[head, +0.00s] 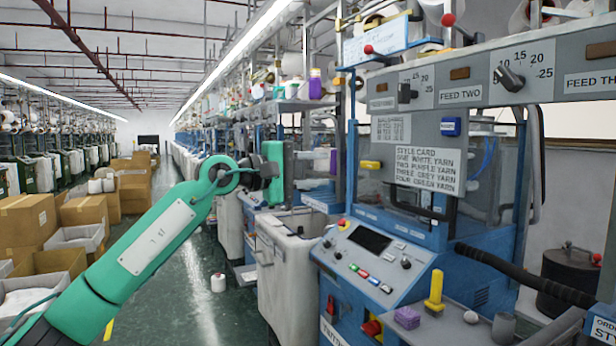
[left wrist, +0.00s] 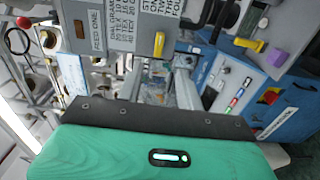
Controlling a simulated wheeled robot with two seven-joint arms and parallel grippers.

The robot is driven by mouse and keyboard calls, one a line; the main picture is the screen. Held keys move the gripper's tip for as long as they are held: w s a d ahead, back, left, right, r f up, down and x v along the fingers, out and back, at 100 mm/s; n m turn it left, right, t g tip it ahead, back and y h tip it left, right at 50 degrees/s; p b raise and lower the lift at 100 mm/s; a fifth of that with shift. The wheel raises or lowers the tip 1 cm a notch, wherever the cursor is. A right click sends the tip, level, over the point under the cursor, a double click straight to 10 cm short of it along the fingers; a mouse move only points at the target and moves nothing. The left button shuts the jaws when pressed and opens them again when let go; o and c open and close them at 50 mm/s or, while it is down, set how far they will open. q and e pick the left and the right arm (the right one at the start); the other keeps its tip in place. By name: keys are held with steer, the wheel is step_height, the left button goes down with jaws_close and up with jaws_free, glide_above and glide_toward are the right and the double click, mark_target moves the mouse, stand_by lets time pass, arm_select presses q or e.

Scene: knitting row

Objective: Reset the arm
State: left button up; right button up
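My left arm comes in from the left in the head view, green with a pale panel, and reaches up toward the knitting machine. My left gripper (head: 318,168) is raised in front of the machine's left side, its green body turned side-on. In the left wrist view its two grey fingers (left wrist: 158,88) stand apart with a gap between them, and I see nothing held in it. A purple piece (head: 333,161) shows just beyond the fingertips in the head view; I cannot tell whether it touches them. My right gripper is not in view.
The blue machine has a control panel (head: 372,262), a style card (head: 427,168) and feed dials (head: 510,78). A yellow peg (head: 434,292) and a purple block (head: 407,317) are on its front ledge. Cardboard boxes (head: 85,212) stand left; a white cone (head: 218,282) stands on the aisle floor.

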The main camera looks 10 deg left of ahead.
arm_select(q)
steer(key=shift+v, duration=0.85)
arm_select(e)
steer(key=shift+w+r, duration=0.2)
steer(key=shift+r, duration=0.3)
